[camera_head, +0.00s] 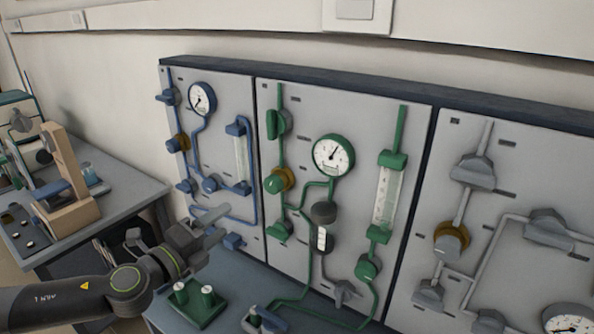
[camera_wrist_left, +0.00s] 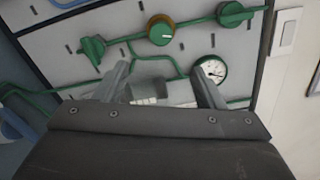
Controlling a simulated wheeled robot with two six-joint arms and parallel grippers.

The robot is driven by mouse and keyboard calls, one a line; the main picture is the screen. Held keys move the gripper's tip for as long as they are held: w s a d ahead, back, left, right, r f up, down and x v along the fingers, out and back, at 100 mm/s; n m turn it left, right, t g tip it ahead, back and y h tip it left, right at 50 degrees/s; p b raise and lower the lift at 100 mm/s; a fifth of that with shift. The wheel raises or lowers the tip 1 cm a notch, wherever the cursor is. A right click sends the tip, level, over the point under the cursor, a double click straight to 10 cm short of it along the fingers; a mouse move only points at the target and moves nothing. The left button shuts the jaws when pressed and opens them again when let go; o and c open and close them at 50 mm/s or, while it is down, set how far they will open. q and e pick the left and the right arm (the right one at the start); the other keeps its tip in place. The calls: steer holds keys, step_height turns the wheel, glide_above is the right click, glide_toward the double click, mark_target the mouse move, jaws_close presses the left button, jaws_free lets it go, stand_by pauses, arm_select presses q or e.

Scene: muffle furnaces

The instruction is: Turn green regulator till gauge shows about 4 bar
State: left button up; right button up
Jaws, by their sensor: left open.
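The green regulator (camera_head: 273,184) is a round green knob with a brass-coloured ring on the middle panel. It also shows in the left wrist view (camera_wrist_left: 160,34), with a white mark on its face. The round white gauge (camera_head: 333,155) with a green rim is up and right of it; it also shows in the left wrist view (camera_wrist_left: 212,69). Its needle points up and to the right in the head view; the numbers are too small to read. My left gripper (camera_head: 221,224) is open and empty, left of and below the regulator, apart from it. My right gripper is not in view.
A blue-piped panel with its own gauge (camera_head: 202,99) is on the left, a grey-piped panel on the right. A green flow tube (camera_head: 387,195) stands right of the green gauge. A green block (camera_head: 197,304) with two pegs sits on the bench below my left gripper.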

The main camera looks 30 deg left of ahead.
arm_select(q)
steer(key=n+p, duration=0.6)
steer(key=n, duration=0.8)
steer(key=n+p, duration=0.4)
steer(key=n, duration=0.2)
glide_toward(270, 188)
steer(key=shift+w, duration=0.9)
steer(key=w, duration=0.3)
steer(key=w+b, duration=0.1)
steer(key=w, duration=0.4)
steer(key=shift+w+d, duration=0.35)
